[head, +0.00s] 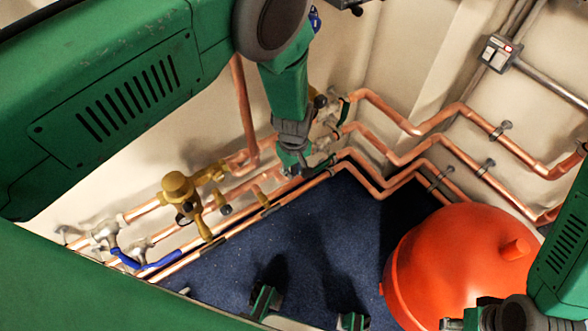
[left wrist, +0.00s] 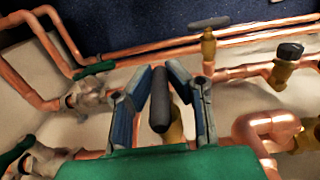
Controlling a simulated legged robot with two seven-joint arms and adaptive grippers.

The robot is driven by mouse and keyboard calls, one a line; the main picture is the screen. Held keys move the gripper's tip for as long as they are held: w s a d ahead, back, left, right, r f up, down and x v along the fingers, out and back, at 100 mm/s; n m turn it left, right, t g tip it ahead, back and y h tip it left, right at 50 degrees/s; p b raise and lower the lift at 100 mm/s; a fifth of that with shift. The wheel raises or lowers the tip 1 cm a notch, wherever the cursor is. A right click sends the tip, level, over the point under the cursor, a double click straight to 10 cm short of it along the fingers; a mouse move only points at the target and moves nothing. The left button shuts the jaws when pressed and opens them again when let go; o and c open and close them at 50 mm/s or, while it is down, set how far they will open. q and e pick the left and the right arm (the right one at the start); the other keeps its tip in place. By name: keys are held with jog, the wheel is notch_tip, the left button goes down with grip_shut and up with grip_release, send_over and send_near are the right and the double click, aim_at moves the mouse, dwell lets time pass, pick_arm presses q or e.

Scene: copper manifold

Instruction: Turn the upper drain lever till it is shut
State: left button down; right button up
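The upper drain lever, a dark grey bar handle (left wrist: 160,100) on a brass stem, stands between the fingers of my left gripper (left wrist: 161,70) in the left wrist view. The fingers are apart on either side of it, and I see no firm grip. In the head view my left gripper (head: 292,165) is at the copper pipes, and it hides this lever. A second grey bar handle (left wrist: 208,23) sits on a brass valve on the lower pipe. My right gripper (head: 308,308) appears at the bottom of the head view, its fingers spread with nothing between them.
A brass valve body (head: 178,190) and blue levers (head: 126,259) lie left along the pipes. Green levers (head: 343,110) are close to my left gripper. A red tank (head: 455,265) stands at right. The blue carpet (head: 320,230) is clear between.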

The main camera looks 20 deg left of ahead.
pick_arm(q)
jog(key=shift+d+f+g+b, duration=0.15)
jog(key=shift+g+b, duration=0.25)
jog(key=shift+b, duration=0.3)
jog(key=y+b, duration=0.1)
jog(key=g+b, duration=0.1)
jog(key=b, duration=0.1)
jog(key=shift+f+g+y, duration=0.2)
jog(key=shift+g+y, duration=0.1)
jog(key=shift+y, duration=0.1)
jog(key=shift+s+r+g+y+b, duration=0.1)
jog(key=shift+r+g+y+b, duration=0.3)
jog(key=shift+b, duration=0.5)
jog(key=shift+a, duration=0.2)
jog(key=c, duration=1.6)
grip_release()
